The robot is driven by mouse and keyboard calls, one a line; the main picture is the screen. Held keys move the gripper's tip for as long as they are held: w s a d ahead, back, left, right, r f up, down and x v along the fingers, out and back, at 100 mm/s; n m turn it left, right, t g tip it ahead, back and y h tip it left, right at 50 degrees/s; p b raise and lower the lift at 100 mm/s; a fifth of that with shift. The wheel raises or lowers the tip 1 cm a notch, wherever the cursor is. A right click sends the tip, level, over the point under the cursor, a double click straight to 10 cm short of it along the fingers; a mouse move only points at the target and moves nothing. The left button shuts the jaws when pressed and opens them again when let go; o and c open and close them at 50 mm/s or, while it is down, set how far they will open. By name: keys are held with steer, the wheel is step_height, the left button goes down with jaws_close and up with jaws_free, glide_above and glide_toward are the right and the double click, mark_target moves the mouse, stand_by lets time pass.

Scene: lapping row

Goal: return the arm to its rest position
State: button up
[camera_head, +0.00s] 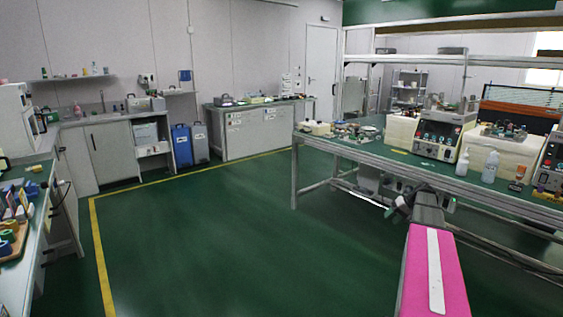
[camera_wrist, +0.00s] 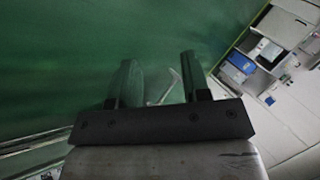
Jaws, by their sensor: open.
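My arm (camera_head: 435,270), with a pink cover, stretches forward from the bottom right of the head view, beside the long green-topped workbench (camera_head: 370,148). The far end of the arm is partly hidden, and the gripper's fingers cannot be made out there. In the wrist view my gripper (camera_wrist: 160,85) shows its two dark fingers set wide apart. It is open, with nothing between the fingers but green floor and a thin pale shape behind.
The workbench carries machines (camera_head: 440,130), white bottles (camera_head: 490,167) and small parts. Green floor (camera_head: 220,230) lies open to the left, edged by a yellow line (camera_head: 97,250). A cluttered bench (camera_head: 30,245) stands at far left. Cabinets (camera_head: 260,130) line the back wall.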

steer(key=s+a+f+g+h, duration=0.1)
steer(key=s+a+f+h, duration=0.1)
steer(key=s+a, duration=0.5)
steer(key=s+a+f+g+h, duration=0.1)
steer(key=s+a+f, duration=0.3)
steer(key=s+a, duration=0.4)
steer(key=s+a+f+n+h, duration=0.1)
steer(key=s+a+f+h, duration=0.2)
steer(key=s+a, duration=0.5)
steer(key=a+f, duration=0.1)
steer(key=a, duration=0.6)
steer(key=shift+a+g+h, duration=0.15)
steer(key=shift+g+h, duration=0.25)
steer(key=shift+f, duration=0.1)
